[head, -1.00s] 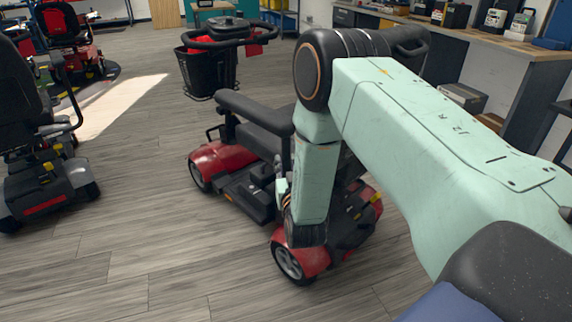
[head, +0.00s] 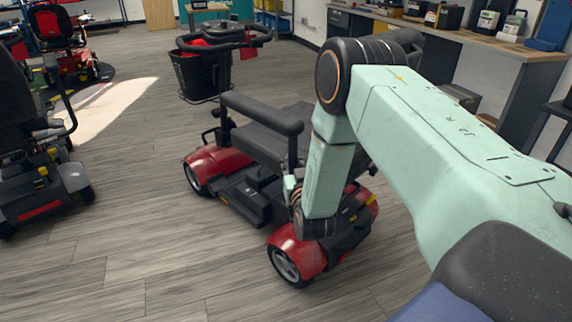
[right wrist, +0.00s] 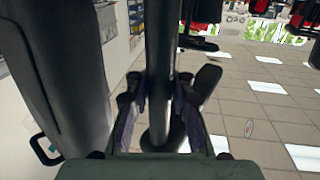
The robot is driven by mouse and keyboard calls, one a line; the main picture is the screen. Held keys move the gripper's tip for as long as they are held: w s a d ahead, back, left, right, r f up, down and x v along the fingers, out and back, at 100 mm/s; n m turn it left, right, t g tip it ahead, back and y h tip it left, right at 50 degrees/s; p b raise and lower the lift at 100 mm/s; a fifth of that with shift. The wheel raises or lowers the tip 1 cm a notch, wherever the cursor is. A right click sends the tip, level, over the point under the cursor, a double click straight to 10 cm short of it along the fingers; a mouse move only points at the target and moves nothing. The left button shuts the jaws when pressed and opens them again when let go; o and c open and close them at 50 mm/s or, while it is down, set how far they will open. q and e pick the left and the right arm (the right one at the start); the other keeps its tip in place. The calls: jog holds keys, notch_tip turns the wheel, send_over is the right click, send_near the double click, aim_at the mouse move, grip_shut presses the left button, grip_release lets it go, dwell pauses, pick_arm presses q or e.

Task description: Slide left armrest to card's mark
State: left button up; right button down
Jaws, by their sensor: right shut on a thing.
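The red and black scooter (head: 228,160) stands in front of me, its basket end away from me. Its near armrest has a long black pad (head: 258,113) and an upright post (head: 293,150) at the rear. My right gripper (head: 293,192) is low on that post, partly hidden by my own arm. In the right wrist view the fingers (right wrist: 158,108) are shut around a dark vertical post (right wrist: 160,55). I cannot make out a card or its mark. My left gripper is not in view.
Another scooter (head: 40,165) stands at the left, and a red one (head: 62,42) is further back. A workbench (head: 480,40) with boxes runs along the right wall. The grey plank floor (head: 130,240) at the front left is clear.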

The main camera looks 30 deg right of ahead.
jog(key=shift+s+f, duration=0.15)
jog(key=shift+f, duration=0.05)
jog(key=c, duration=1.8)
grip_release()
jog(key=o, duration=0.5)
jog(key=shift+s+r, duration=0.15)
jog(key=shift+o, duration=0.7)
jog(key=v, duration=1.1)
jog(key=shift+s+a, duration=0.25)
jog(key=shift+s, duration=0.1)
